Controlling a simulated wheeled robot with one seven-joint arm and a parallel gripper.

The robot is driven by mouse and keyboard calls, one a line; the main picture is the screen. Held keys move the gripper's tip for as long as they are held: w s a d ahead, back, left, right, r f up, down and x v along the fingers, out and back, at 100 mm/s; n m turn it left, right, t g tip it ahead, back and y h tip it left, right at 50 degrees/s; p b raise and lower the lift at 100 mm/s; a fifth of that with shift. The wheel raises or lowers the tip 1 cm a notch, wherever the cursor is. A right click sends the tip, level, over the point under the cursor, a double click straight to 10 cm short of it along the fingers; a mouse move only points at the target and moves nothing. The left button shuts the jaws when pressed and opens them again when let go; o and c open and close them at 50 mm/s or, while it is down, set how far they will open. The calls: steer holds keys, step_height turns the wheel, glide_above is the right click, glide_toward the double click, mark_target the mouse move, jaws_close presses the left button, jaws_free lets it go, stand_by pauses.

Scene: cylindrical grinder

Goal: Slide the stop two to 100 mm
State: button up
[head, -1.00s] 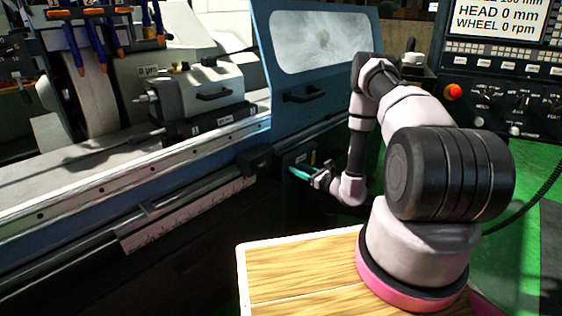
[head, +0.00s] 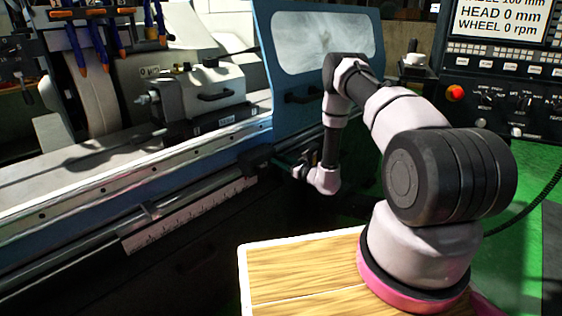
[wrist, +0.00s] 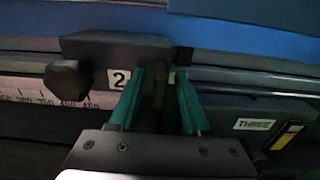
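A dark upright part of the block shows between the fingers; contact cannot be told. In the head view my gripper (head: 300,166) is small and dark, just right of stop two.
A dark box with a printed label (wrist: 258,124) is right of my gripper. The blue sliding door (head: 300,95) stands above the rail. The screen (head: 498,20) reads HEAD 0 mm, WHEEL 0 rpm.

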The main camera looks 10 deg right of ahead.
jaws_close()
stand_by(1.2)
